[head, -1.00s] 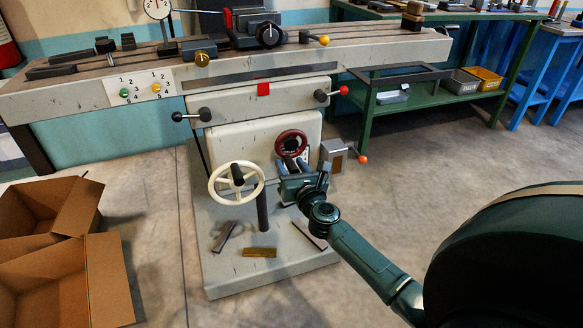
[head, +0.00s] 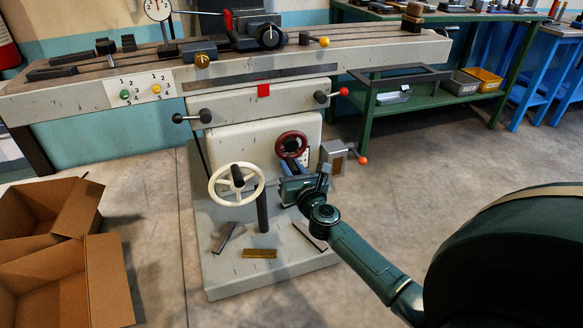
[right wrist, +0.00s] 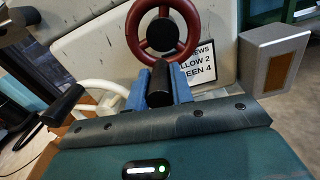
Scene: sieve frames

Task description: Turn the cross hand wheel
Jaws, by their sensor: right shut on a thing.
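The machine has two hand wheels: a red one (head: 291,138) on the front of the knee and a larger white one (head: 217,197) to its left. Which of them is the cross wheel is not marked legibly here. My right gripper (head: 293,166) is in front of the red wheel. In the right wrist view its blue fingers (right wrist: 160,84) are shut on the black handle (right wrist: 159,85) at the lower rim of the red wheel (right wrist: 137,43). The fingers hide part of the handle and lower rim. My left gripper is out of view.
A grey box with a brown face (head: 335,156) and an orange-knobbed lever (head: 362,160) are close right of the wheel. A partly hidden notice (right wrist: 197,66) is behind my fingers. Loose bars (head: 259,253) lie on the machine base; open cardboard boxes (head: 110,280) stand left.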

